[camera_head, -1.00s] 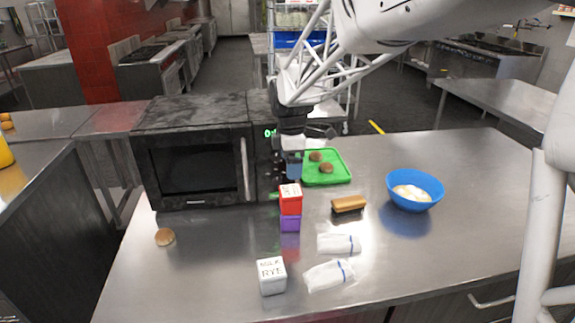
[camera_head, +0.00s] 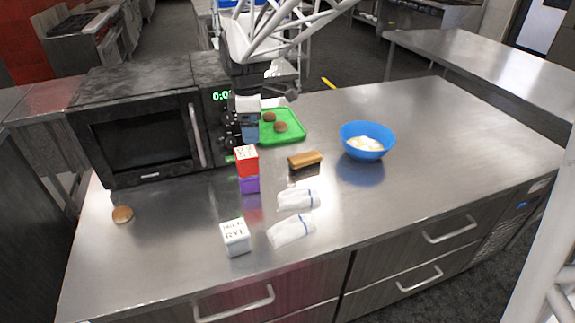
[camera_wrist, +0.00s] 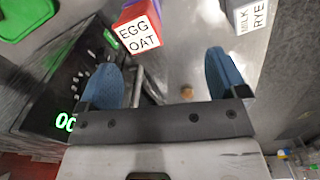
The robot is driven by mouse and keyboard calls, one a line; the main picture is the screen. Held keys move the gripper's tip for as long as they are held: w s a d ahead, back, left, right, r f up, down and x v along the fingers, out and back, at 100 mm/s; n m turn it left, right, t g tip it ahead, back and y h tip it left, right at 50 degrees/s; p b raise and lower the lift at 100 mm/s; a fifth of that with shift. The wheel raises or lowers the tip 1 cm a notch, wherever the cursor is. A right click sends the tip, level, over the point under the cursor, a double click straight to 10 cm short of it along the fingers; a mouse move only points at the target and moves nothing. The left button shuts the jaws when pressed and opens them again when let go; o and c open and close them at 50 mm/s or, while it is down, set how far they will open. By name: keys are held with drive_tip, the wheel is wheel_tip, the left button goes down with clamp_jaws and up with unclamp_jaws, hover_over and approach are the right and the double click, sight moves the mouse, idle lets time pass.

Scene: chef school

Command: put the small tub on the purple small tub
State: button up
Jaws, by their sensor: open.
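A red small tub (camera_head: 246,161) with a white lid lettered "EGG OAT" sits on the purple small tub (camera_head: 249,184), roughly lined up with it. In the wrist view the red tub (camera_wrist: 139,36) is at the top, with a bit of the purple tub (camera_wrist: 129,4) showing behind it. A white tub (camera_head: 235,237) lettered "MILK RYE" stands apart, nearer the front edge; it also shows in the wrist view (camera_wrist: 248,14). My gripper (camera_head: 249,132) is open and empty just above and behind the red tub. Its blue fingers (camera_wrist: 166,78) are apart with nothing between them.
A black microwave (camera_head: 140,130) stands left of my gripper. A green tray (camera_head: 290,135) with patties is behind right, and a blue bowl (camera_head: 367,141) is farther right. A brown-topped block (camera_head: 305,160), two white wraps (camera_head: 297,200) and a bun (camera_head: 122,214) lie around the tubs.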

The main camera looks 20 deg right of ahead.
drive_tip(key=s+d+m+t, duration=0.1)
drive_tip(key=s+m, duration=0.6)
drive_tip(key=s, duration=0.8)
drive_tip(key=s+d+m+t, duration=0.1)
drive_tip(key=s+d+m, duration=0.2)
drive_tip(key=s+m, duration=0.5)
drive_tip(key=shift+s+d+m, duration=0.3)
drive_tip(key=shift+s+d, duration=0.05)
drive_tip(key=shift+s, duration=3)
